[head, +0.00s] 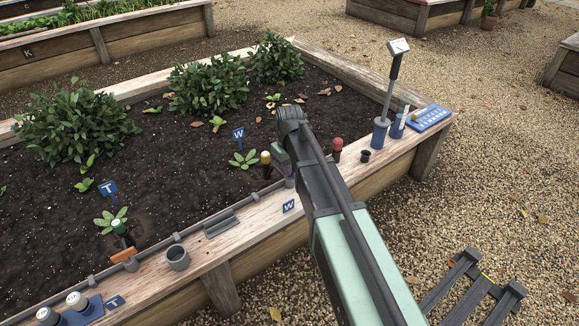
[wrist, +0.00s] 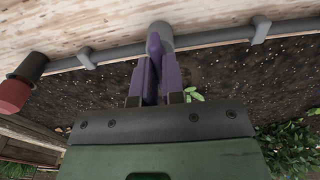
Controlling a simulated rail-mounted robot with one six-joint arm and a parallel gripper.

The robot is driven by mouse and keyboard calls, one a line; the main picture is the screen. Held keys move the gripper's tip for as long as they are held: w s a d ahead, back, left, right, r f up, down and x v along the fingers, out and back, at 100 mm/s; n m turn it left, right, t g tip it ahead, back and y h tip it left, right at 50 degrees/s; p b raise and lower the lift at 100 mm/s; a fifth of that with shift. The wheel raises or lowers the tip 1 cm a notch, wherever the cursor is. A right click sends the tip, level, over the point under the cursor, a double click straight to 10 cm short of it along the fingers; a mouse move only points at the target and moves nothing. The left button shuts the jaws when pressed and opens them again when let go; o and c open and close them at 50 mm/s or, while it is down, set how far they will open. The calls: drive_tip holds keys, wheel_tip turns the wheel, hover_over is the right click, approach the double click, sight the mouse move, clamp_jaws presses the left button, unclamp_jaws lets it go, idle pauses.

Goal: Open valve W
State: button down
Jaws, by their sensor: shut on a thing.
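Valve W sits on the grey pipe along the bed's inner edge, by the blue W plate (head: 289,206) on the wooden ledge. In the wrist view its grey body (wrist: 160,36) shows at the pipe, with a purple lever (wrist: 153,44) in front of it. My gripper (wrist: 155,70) is shut on this lever, one finger on each side. The lever appears to point across the pipe in that view. In the head view my arm hides most of the valve, and my gripper (head: 290,180) shows only in part.
A red-topped post (head: 337,146) and a small black cup (head: 365,156) stand right of my arm. A yellow-topped post (head: 265,158) stands close to its left. A tool stands in a blue holder (head: 380,134). Valve T's orange lever (head: 123,257) and a grey cup (head: 177,258) are at left.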

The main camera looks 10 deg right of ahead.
idle(0.3)
drive_tip(key=c, duration=1.2)
unclamp_jaws()
wheel_tip(320, 180, up, 11)
drive_tip(key=p, duration=1)
drive_tip(key=shift+f+p, duration=0.15)
drive_tip(key=shift+p, duration=0.25)
